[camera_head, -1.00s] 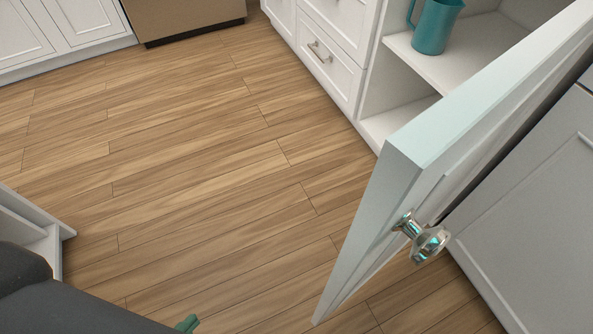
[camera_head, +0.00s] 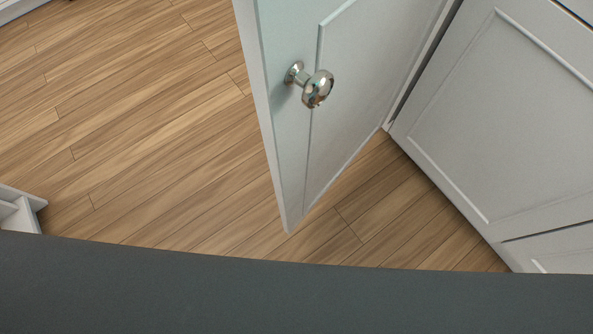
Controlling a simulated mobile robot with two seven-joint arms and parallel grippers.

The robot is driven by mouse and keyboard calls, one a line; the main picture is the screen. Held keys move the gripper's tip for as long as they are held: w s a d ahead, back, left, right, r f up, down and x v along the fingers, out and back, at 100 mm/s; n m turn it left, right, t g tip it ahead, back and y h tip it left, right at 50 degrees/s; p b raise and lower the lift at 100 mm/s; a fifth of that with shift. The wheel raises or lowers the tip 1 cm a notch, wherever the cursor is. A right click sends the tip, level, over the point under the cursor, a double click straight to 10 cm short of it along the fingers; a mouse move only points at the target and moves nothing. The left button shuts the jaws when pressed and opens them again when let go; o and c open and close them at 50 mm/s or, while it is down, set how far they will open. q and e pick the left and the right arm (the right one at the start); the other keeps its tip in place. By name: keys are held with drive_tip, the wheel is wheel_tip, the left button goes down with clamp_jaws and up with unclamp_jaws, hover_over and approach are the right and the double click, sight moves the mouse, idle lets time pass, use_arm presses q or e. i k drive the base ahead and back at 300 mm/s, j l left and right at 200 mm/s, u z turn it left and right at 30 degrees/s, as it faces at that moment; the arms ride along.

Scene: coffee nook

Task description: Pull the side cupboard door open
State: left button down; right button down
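The side cupboard door (camera_head: 370,85) is a pale panelled door and stands swung well out from its cupboard, its free edge toward me. A round shiny metal knob (camera_head: 318,89) sits on its face near the free edge. Nothing touches the knob or the door. The inside of the cupboard is out of view behind the door. Neither of my grippers shows in this view.
A white panelled cabinet front (camera_head: 490,110) stands on the right, close to the door's hinge side. The corner of a white shelf unit (camera_head: 20,210) shows at the left edge. The wooden floor (camera_head: 150,130) left of the door is clear.

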sight(325, 76)
drive_tip(key=k+l+u, duration=0.1)
drive_tip(key=k+l, duration=0.65)
drive_tip(key=l, duration=0.15)
drive_tip(key=k+l, duration=0.75)
drive_tip(key=l+u, duration=0.05)
drive_tip(key=l, duration=0.05)
